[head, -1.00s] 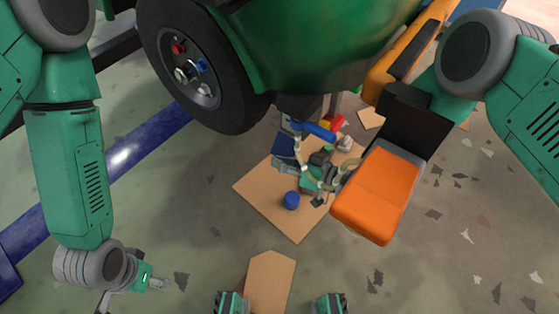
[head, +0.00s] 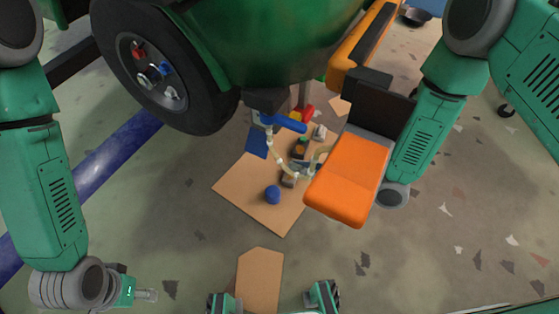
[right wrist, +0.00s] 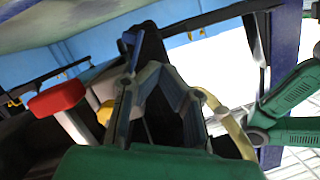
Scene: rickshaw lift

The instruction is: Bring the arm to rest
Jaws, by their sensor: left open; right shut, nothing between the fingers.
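My left arm comes down the left side of the head view. Its gripper (head: 146,295) is low at the bottom left, small, open and empty, above bare floor. My right arm reaches down at the right, behind an orange block (head: 350,178), which hides much of its far end. In the right wrist view my right gripper (right wrist: 150,72) has its grey-blue fingers shut with nothing between them. Dark parts of a structure are close behind the fingers; I cannot tell whether they touch.
A green vehicle body (head: 270,45) with a black wheel (head: 160,70) hangs over the scene. Cardboard (head: 240,195) lies below with a blue round object (head: 272,194) on it. A blue bar (head: 110,160) runs along the left. A red block (right wrist: 57,98) shows beside the right gripper.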

